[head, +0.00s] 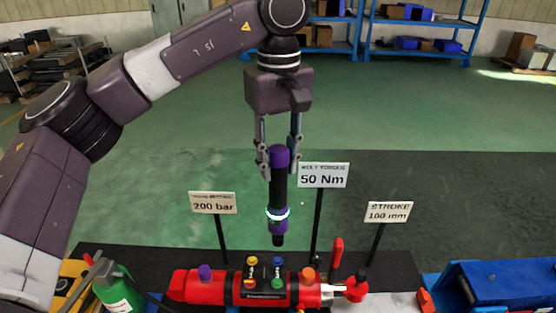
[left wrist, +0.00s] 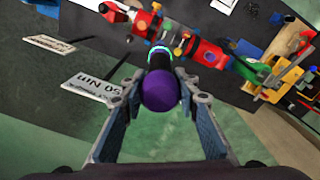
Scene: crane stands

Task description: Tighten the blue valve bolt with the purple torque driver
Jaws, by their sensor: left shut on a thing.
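The purple torque driver (head: 278,188) hangs upright, tip down, with a purple top, a black grip and a glowing ring low on its body. My left gripper (head: 279,166) is shut on its upper part. In the left wrist view, the driver's round purple end (left wrist: 165,92) sits between the fingers (left wrist: 163,100). The blue valve bolt (head: 278,262) stands on the red cylinder body (head: 210,288), just below the driver's tip in the head view, with a visible gap between them. In the left wrist view the driver hides part of the cylinder. My right gripper is not in view.
Signs stand behind the cylinder: 200 bar (head: 212,203), 50 Nm (head: 323,175) and 100 mm (head: 388,212). Purple, yellow, green and orange fittings sit close around the bolt. A green bottle (head: 118,291) is at left and a blue machine (head: 505,285) at right.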

